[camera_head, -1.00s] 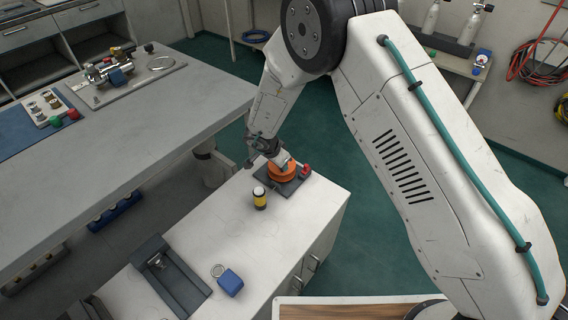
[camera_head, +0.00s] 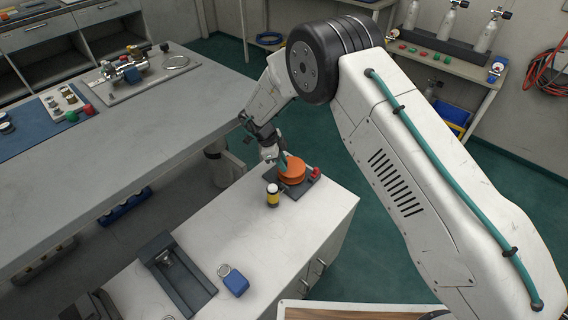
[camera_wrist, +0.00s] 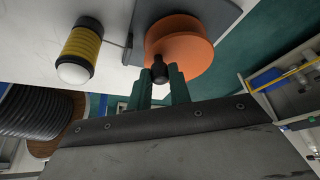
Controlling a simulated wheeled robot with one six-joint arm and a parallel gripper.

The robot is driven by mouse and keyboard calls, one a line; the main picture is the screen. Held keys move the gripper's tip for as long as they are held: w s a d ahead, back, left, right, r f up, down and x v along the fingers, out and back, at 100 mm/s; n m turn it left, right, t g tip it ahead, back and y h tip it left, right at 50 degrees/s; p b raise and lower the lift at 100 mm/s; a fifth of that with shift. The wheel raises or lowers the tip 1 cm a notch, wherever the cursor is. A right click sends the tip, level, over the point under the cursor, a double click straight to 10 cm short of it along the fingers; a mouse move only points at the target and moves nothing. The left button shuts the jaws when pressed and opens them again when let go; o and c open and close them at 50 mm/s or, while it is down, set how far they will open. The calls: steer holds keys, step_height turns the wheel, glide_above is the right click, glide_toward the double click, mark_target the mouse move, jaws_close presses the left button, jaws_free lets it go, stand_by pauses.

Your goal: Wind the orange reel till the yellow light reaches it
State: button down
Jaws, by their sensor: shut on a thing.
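The orange reel (camera_head: 291,174) sits on a dark base plate (camera_head: 272,184) on the white counter. It also shows in the wrist view (camera_wrist: 188,40), with a small black crank knob (camera_wrist: 159,70) near its rim. My gripper (camera_wrist: 160,80) has its two green fingers closed around this knob; in the head view my gripper (camera_head: 281,160) is at the reel's left side.
A red knob (camera_head: 315,173) is at the base plate's right corner. A dark grey tray (camera_head: 180,278) and a blue tagged item (camera_head: 234,282) lie nearer on the counter. A grey workbench (camera_head: 110,125) stands to the left.

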steer(key=shift+w+m, duration=0.2)
steer(key=shift+m, duration=0.3)
steer(key=c, duration=1.3)
jaws_free()
steer(key=shift+a, duration=0.1)
